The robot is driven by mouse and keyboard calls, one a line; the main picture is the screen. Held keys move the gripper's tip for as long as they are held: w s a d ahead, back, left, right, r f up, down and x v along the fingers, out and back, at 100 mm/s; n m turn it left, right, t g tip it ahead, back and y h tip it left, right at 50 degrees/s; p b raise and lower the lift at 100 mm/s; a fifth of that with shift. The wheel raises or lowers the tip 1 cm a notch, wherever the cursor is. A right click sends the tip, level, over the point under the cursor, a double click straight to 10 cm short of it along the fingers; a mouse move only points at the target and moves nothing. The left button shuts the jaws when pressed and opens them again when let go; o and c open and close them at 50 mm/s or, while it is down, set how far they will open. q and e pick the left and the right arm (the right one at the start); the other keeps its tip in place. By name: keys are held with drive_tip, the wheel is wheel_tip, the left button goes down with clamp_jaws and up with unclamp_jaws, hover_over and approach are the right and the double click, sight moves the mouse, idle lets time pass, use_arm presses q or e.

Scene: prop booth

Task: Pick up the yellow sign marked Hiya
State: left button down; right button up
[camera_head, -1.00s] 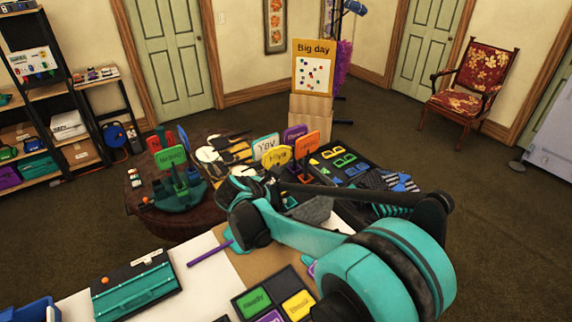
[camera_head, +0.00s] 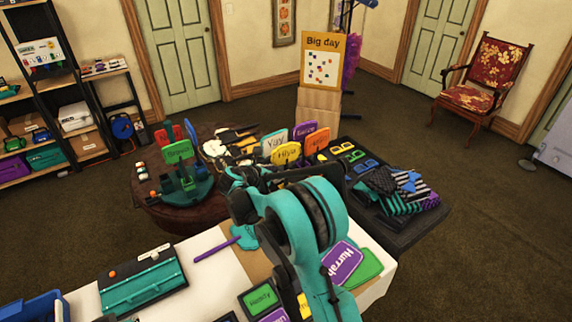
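My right arm comes up from the bottom of the view and bends left, and my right gripper (camera_head: 238,182) is just left of and below the sign in the picture. Its fingers are dark and overlap the clutter behind, so I cannot tell whether they are open or touching anything. My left gripper is not in view.
A white sign marked Yay (camera_head: 274,143), a purple sign (camera_head: 305,131) and an orange sign (camera_head: 317,144) stand close around the yellow one. A green sign (camera_head: 178,151) is at left. A purple Hurrah sign (camera_head: 342,262) lies at front right. A teal case (camera_head: 143,288) lies at front left.

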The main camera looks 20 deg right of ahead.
drive_tip(key=b+x, duration=0.1)
drive_tip(key=x, duration=0.4)
drive_tip(key=shift+s, duration=0.2)
drive_tip(key=shift+s+r, duration=0.1)
clamp_jaws()
